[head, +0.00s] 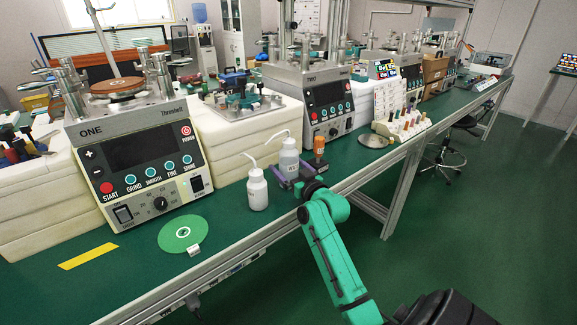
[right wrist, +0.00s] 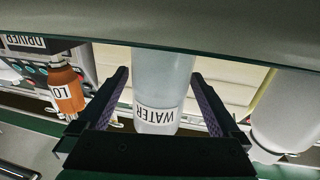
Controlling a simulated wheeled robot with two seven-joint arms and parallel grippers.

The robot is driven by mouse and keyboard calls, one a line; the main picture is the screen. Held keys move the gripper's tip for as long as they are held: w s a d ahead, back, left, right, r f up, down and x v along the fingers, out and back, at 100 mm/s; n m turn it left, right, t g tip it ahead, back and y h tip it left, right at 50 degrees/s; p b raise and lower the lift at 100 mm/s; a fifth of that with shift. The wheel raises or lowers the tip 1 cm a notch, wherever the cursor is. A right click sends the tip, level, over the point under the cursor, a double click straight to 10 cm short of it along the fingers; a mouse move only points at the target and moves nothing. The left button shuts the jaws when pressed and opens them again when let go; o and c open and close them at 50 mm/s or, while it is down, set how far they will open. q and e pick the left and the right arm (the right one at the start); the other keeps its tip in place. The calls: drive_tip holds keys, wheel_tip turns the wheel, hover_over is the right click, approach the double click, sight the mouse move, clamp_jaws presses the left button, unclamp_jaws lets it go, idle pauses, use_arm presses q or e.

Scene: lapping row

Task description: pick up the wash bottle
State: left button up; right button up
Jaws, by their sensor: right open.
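A wash bottle (head: 289,159) with a label and a bent white spout stands upright on the green bench. My right gripper (head: 289,178) is open at the bottle's lower part. Its two fingers (right wrist: 160,78) stand on either side of the bottle; I cannot tell whether they touch it. A second white wash bottle (head: 258,190) stands just left of it, also in the right wrist view at the right (right wrist: 285,112). My left gripper is not in view.
Lapping machines (head: 140,160) line the bench behind. A green disc (head: 172,238) and a yellow strip (head: 88,256) lie at the left.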

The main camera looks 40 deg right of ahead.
drive_tip(key=shift+s, duration=0.1)
clamp_jaws()
drive_tip(key=shift+r, duration=0.1)
